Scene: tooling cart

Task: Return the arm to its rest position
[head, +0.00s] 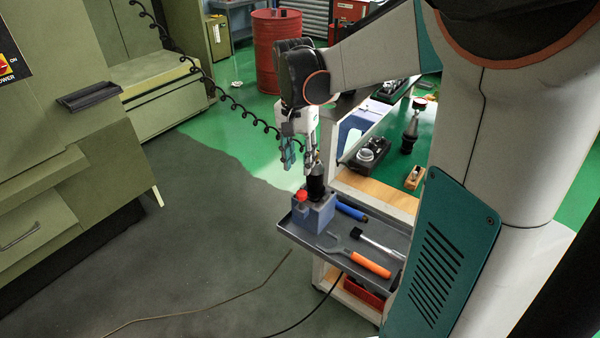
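My arm reaches down from the upper right, bent at a dark joint. My gripper (299,165) hangs below that joint, over the left end of the cart's grey tray (292,234). Its fingers point down and look spread, with a gap between them and nothing clearly held. Just below and right of the fingertips, a black tool holder (315,186) stands upright in a blue block (314,214) with a red knob (301,196). The right finger overlaps the top of the holder in this view; I cannot tell whether they touch.
The tray also holds an orange-handled wrench (371,264), a black-headed tool (357,232) and a blue cylinder (351,211). The cart's upper shelf (372,190) lies close on the right. A green machine (75,130) with a coiled cable (225,97) stands left. Open floor lies between.

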